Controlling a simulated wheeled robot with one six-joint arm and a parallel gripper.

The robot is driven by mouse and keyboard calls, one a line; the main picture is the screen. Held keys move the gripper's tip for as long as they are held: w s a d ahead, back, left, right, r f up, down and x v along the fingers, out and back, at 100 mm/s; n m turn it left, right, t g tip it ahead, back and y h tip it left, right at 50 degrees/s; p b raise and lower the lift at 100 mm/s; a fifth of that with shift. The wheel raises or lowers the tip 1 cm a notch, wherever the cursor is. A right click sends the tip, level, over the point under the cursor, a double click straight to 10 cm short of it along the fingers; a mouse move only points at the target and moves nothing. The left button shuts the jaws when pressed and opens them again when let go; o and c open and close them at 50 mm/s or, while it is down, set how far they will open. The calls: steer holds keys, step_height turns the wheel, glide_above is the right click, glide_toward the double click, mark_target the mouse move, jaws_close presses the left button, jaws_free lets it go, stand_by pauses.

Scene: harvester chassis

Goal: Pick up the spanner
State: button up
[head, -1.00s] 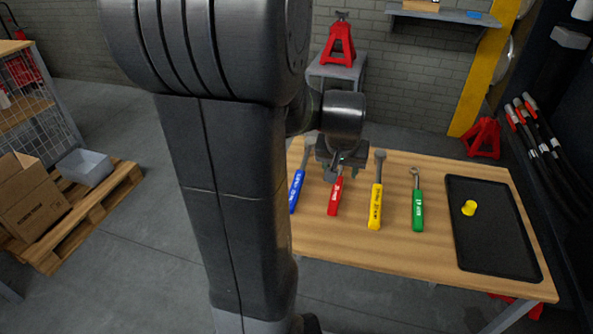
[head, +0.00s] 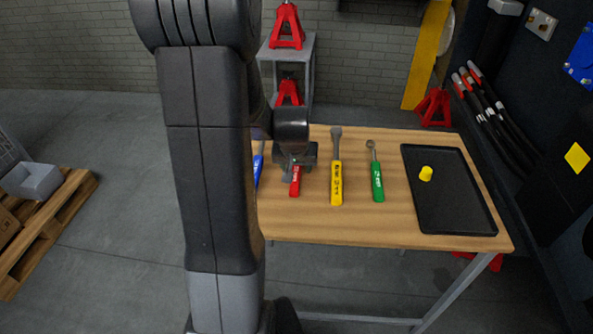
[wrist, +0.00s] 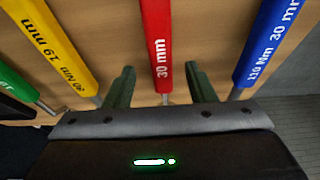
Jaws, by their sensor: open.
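Several long-handled tools lie in a row on the wooden table (head: 400,222). In the head view they have a blue handle (head: 258,173), a red handle (head: 295,184), a yellow handle (head: 337,185) and a green handle (head: 377,182). I cannot tell which is called the spanner. I see no contact. In the head view my gripper (head: 296,158) hides the red tool's far end, and my arm partly covers the blue one.
A black tray (head: 455,212) with a yellow cylinder (head: 426,174) lies at the table's right. The blue and yellow tools flank the red one closely. A grey stand with red jacks (head: 286,28) is behind the table. Bare wood lies in front of the handles.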

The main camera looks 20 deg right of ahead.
mark_target(296, 172)
steer(key=shift+x, duration=1.45)
steer(key=shift+f+b, duration=0.25)
steer(key=shift+b, duration=0.1)
jaws_close()
